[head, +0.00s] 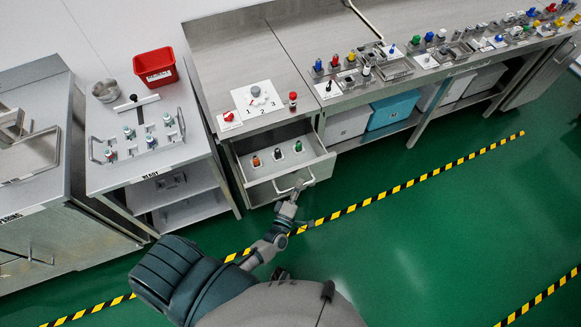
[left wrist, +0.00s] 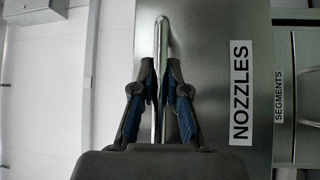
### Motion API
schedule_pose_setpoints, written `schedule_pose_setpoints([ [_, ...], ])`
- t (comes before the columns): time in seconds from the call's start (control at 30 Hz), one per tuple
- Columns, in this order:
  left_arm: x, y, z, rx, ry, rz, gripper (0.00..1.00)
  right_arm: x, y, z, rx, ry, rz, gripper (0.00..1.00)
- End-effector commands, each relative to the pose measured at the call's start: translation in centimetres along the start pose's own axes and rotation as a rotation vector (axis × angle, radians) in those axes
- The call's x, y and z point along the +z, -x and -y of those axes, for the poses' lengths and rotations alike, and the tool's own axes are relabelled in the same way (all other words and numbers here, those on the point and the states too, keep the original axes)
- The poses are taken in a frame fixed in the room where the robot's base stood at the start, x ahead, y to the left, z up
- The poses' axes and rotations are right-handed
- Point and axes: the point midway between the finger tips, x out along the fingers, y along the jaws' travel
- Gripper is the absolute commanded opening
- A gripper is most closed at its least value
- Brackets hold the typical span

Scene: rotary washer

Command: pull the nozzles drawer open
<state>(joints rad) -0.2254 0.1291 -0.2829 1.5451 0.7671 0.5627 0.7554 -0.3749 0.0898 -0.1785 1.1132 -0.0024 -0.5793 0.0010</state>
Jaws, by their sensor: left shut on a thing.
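The nozzles drawer (head: 317,160) is pulled out from the steel cabinet in the head view, and its inside shows. My left gripper (head: 290,197) is at the drawer's front. In the left wrist view, my left gripper (left wrist: 164,92) is shut on the bar handle (left wrist: 161,32), with a finger on each side of it. The NOZZLES label (left wrist: 240,92) is on the drawer front beside the handle. My right gripper is not in view.
A closed SEGMENTS drawer front (left wrist: 303,95) is beside the nozzles drawer in the wrist view. A READY cart (head: 150,165) with a red bin (head: 156,68) stands to the left. Green floor (head: 400,230) in front is clear, marked with yellow-black tape.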

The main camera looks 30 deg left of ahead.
Motion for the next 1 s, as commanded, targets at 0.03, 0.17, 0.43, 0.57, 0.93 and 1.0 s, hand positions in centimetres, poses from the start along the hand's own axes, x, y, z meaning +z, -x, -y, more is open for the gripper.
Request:
schedule_pose_setpoints([
  [0.03,0.8,1.2,0.1,-0.011,0.0,-0.001,0.0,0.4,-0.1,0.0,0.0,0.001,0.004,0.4],
  [0.17,2.7,3.1,-0.4,-0.01,0.0,-0.001,0.0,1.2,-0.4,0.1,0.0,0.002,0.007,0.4],
  [0.43,5.4,5.9,-1.0,-0.01,-0.002,-0.001,0.0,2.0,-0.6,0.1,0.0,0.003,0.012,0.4],
  [0.57,6.0,6.5,-1.2,-0.01,-0.002,-0.001,0.0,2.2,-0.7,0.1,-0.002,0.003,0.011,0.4],
  [0.93,6.2,6.8,-1.2,-0.011,-0.003,-0.002,0.0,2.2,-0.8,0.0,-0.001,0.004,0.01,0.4],
  [1.0,6.2,6.8,-1.2,-0.011,-0.003,-0.002,0.0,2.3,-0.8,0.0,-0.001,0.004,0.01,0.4],
])
